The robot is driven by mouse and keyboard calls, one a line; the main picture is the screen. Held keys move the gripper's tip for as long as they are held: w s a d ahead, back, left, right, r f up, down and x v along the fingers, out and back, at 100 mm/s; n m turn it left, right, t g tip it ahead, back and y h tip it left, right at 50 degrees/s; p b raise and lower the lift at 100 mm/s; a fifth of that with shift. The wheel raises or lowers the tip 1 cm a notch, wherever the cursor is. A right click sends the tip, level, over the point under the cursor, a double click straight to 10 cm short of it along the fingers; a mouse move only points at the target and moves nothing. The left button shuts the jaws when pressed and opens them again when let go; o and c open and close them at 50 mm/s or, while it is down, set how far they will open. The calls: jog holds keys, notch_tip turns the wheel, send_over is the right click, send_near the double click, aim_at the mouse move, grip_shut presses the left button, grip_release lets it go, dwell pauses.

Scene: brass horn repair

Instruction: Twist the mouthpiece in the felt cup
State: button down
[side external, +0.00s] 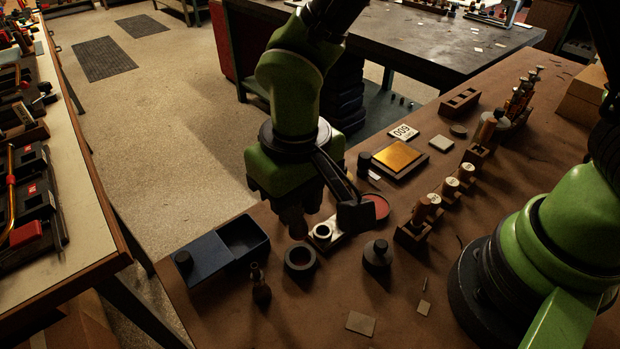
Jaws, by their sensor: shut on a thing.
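My gripper (294,222) points down over the bench, under the green wrist. It is shut on a dark reddish-brown thing (293,221) that is mostly in shadow, and I cannot tell whether this is the mouthpiece. A dark round cup with an open top (300,259) stands on the bench just below and in front, probably the felt cup. The held thing's lower end appears near the cup's back rim; I cannot tell whether they touch. A small dark upright piece with a narrow neck (260,286) stands left of the cup.
A blue open box (211,261) is at left. A pale plate with a ring (322,233) lies behind the cup. A dark knobbed pot (377,254) stands right. A rack of labelled pieces (413,233) is farther right. The front bench is mostly clear around a small card (360,323).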

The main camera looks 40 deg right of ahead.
aim_at(300, 236)
jog(key=shift+f, duration=3.5)
jog(key=shift+f, duration=0.15)
jog(key=m, duration=0.4)
jog(key=m, duration=0.4)
